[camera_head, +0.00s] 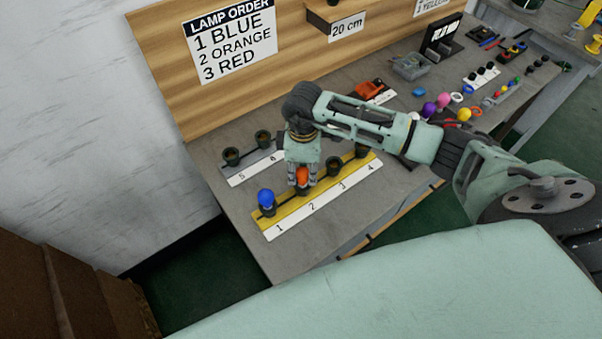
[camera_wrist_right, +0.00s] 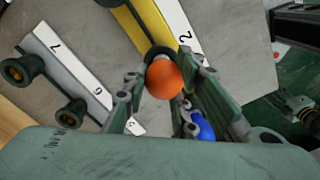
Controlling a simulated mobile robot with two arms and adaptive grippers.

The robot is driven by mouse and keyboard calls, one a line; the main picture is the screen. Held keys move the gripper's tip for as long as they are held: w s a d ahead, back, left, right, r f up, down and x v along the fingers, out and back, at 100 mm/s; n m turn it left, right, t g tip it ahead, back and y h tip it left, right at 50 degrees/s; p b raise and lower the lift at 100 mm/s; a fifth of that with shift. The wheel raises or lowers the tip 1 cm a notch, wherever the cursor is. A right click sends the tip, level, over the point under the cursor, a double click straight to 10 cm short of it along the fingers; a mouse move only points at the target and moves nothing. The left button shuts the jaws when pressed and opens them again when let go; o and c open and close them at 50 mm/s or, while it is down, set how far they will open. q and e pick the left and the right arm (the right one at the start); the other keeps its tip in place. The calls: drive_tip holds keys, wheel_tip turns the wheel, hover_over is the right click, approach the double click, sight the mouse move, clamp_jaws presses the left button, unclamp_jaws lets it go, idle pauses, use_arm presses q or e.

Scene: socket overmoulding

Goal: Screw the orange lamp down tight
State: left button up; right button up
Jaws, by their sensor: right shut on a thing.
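The orange lamp (camera_head: 302,176) sits at socket 2 of the yellow strip (camera_head: 335,177), and it also shows in the right wrist view (camera_wrist_right: 164,79). My right gripper (camera_head: 301,185) points down over the lamp, shut on it, with a finger on each side; its fingers show in the wrist view (camera_wrist_right: 160,95). The lamp's lower end and the socket rim are partly hidden by the fingers. The blue lamp (camera_head: 266,198) stands in socket 1, next to my gripper on the left. My left gripper is not in view.
Empty sockets 3 (camera_head: 333,166) and 4 (camera_head: 362,149) are to the right. A grey strip with dark sockets (camera_head: 231,155) lies behind. Loose coloured lamps (camera_head: 444,101) lie further right. A wooden board (camera_head: 165,60) stands behind the table.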

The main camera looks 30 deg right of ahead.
drive_tip(key=m+p, duration=0.1)
drive_tip(key=m, duration=0.1)
drive_tip(key=shift+r+m+p, duration=0.25)
drive_tip(key=shift+m+p, duration=0.05)
drive_tip(key=shift+p, duration=0.05)
drive_tip(key=shift+f+m, duration=0.2)
drive_tip(key=shift+m, duration=0.1)
drive_tip(key=o, duration=1)
drive_tip(key=shift+o, duration=0.2)
